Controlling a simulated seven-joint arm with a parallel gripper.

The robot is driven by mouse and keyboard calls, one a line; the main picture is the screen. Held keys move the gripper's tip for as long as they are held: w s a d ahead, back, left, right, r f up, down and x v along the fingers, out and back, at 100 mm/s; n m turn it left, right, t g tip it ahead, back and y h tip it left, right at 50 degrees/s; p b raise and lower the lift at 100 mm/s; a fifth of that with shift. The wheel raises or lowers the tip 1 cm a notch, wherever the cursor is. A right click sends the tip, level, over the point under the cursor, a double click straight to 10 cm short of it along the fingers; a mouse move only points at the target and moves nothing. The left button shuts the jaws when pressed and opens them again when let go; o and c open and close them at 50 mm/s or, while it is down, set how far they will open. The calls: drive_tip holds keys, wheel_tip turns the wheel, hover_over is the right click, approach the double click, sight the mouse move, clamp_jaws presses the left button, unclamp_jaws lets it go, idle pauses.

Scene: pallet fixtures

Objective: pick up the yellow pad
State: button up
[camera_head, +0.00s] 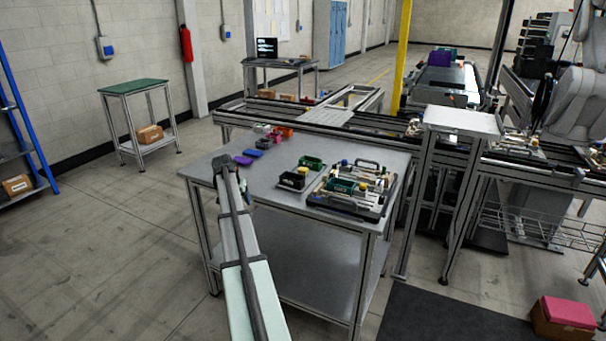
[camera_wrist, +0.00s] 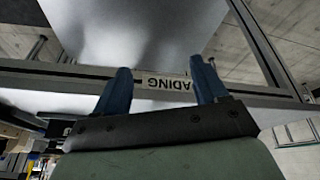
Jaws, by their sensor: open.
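My gripper (camera_wrist: 160,65) shows in the wrist view with two blue fingers apart and nothing between them. A white label reading "ADING" on a table's frame shows beyond the fingers. In the head view my arm reaches to the table's left end, and its fingers cannot be made out. No clear yellow pad shows; small yellow pieces are on the pallet fixture (camera_head: 374,209) at the table's right, one a yellow block (camera_head: 363,185). Whether one of them is the pad, I cannot tell. The wrist view shows no yellow pad near the fingers.
The grey table (camera_head: 265,187) also holds a purple pad (camera_head: 243,160), a blue pad (camera_head: 253,154), a black bin (camera_head: 292,181), a green bin (camera_head: 312,162) and small coloured bins at its back. A conveyor frame runs behind. The table's middle front is clear.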

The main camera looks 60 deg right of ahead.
drive_tip(key=s+d+r, duration=0.2)
drive_tip(key=d+r, duration=0.1)
drive_tip(key=d, duration=0.1)
drive_tip(key=s+d+r+m, duration=0.1)
drive_tip(key=s+d+r, duration=0.1)
drive_tip(key=d+r, duration=0.1)
drive_tip(key=s+d+r+m+h, duration=0.1)
drive_tip(key=s+d+r, duration=0.1)
drive_tip(key=d, duration=0.4)
drive_tip(key=shift+s+r, duration=0.3)
drive_tip(key=shift+r, duration=0.3)
drive_tip(key=m+g, duration=0.1)
drive_tip(key=m, duration=0.1)
approach(303, 168)
drive_tip(key=shift+h, duration=0.4)
drive_tip(key=x, duration=0.4)
drive_tip(key=shift+a+f, duration=0.25)
drive_tip(key=shift+a, duration=0.1)
drive_tip(key=shift+x, duration=2.95)
drive_tip(key=shift+s+a, duration=0.1)
drive_tip(key=shift+a, duration=0.05)
drive_tip(key=shift+c, duration=0.2)
drive_tip(key=c, duration=1)
drive_tip(key=shift+c, duration=0.2)
drive_tip(key=shift+r, duration=0.1)
